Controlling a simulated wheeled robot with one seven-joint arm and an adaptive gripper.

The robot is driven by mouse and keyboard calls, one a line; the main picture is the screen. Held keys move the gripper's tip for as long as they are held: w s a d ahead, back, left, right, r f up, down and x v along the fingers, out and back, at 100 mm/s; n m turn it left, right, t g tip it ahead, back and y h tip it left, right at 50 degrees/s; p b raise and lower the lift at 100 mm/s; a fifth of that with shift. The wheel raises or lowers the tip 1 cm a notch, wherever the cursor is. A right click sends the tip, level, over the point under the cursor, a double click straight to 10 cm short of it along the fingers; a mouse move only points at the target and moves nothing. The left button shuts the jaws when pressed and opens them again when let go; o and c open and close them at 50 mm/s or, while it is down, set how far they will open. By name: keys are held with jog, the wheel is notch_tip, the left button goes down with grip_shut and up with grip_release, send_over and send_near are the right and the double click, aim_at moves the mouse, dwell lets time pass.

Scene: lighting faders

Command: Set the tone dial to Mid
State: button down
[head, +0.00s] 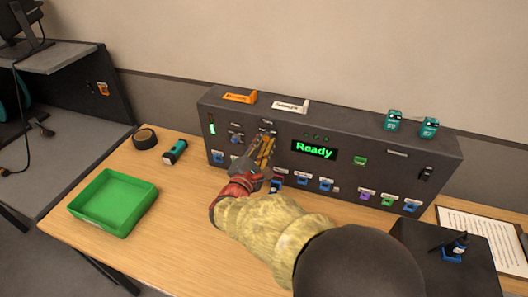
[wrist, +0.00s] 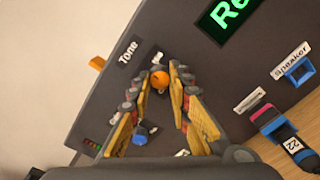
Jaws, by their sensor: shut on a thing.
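The tone dial (wrist: 159,80) is an orange round knob on the dark console front, beside the label "Tone" (wrist: 128,51) in the wrist view. My gripper (wrist: 160,76) is shut on it, one yellow finger on each side. A small white label (wrist: 157,58) sits by the fingertips, too small to read surely. Which mark the dial points to cannot be told. In the head view my gripper (head: 268,140) reaches the upper left of the console (head: 380,160) and hides the dial.
A lit green display (head: 314,149) reads "Ready". A blue knob (head: 236,138) sits left of my gripper. Several plugs and sockets line the lower console. A green tray (head: 113,203), a torch (head: 175,152) and a black roll (head: 145,138) lie on the table.

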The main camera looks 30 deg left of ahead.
jog(key=m+b, duration=0.2)
jog(key=m, duration=0.1)
jog(key=shift+f+m, duration=0.3)
jog(key=shift+r+m, duration=0.1)
jog(key=shift+m, duration=1.8)
jog(key=c, duration=2)
grip_release()
jog(key=o, duration=0.4)
jog(key=shift+r, duration=0.1)
jog(key=shift+c, duration=0.2)
jog(key=shift+s, duration=0.15)
